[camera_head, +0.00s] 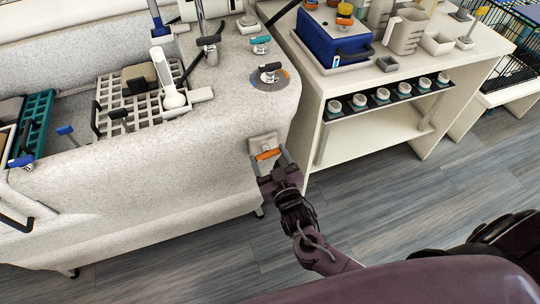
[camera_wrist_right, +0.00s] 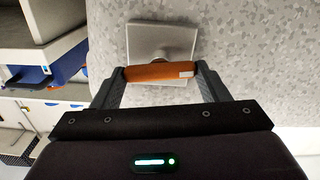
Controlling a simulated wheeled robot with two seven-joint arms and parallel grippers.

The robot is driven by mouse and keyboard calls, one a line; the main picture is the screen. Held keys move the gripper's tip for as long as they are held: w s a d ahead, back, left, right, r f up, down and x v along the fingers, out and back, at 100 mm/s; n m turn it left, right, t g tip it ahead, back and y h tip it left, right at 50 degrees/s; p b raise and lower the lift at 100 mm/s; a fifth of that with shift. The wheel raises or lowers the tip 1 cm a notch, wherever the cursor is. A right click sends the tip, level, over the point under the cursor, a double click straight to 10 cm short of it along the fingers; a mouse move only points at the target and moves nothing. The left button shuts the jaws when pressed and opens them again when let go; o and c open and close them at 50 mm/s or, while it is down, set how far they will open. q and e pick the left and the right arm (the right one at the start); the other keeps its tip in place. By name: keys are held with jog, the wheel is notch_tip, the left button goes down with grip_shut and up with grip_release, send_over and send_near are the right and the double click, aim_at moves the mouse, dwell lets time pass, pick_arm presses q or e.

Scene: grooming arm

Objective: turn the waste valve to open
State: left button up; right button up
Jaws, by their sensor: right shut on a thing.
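The waste valve is an orange handle (camera_head: 268,154) on a pale square plate (camera_head: 263,141), low on the front face of the speckled grey tub unit. My right gripper (camera_head: 268,158) is at the handle, its two fingers at the handle's two ends. In the right wrist view the orange handle (camera_wrist_right: 158,73) lies level across the picture between the fingers of the right gripper (camera_wrist_right: 160,76). The square plate (camera_wrist_right: 162,42) shows behind it, and the handle's mount is partly hidden. My left gripper is not in view.
The tub unit (camera_head: 190,165) fills the left, with a teal lever (camera_head: 260,40) and a round dial (camera_head: 270,77) on top. A shelf table (camera_head: 335,85) with a blue box (camera_head: 330,40) and several white jars stands right. Grey floor (camera_head: 400,200) is open in front.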

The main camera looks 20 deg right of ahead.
jog(key=n+p, duration=0.2)
jog(key=n, duration=0.1)
jog(key=shift+a+r+n, duration=0.1)
jog(key=shift+n, duration=0.2)
jog(key=n+p, duration=0.2)
jog(key=n, duration=0.2)
jog(key=shift+n, duration=0.3)
jog(key=n+p, duration=0.2)
jog(key=n, duration=0.1)
jog(key=shift+a+n, duration=0.1)
jog(key=shift+n, duration=0.2)
jog(key=n, duration=0.2)
jog(key=n+p, duration=0.1)
jog(key=n, duration=0.1)
jog(key=shift+f, duration=0.3)
jog(key=shift+n+p, duration=0.3)
jog(key=o, duration=1)
jog(key=s+b, duration=0.1)
jog(key=s, duration=0.7)
jog(key=shift+w, duration=0.1)
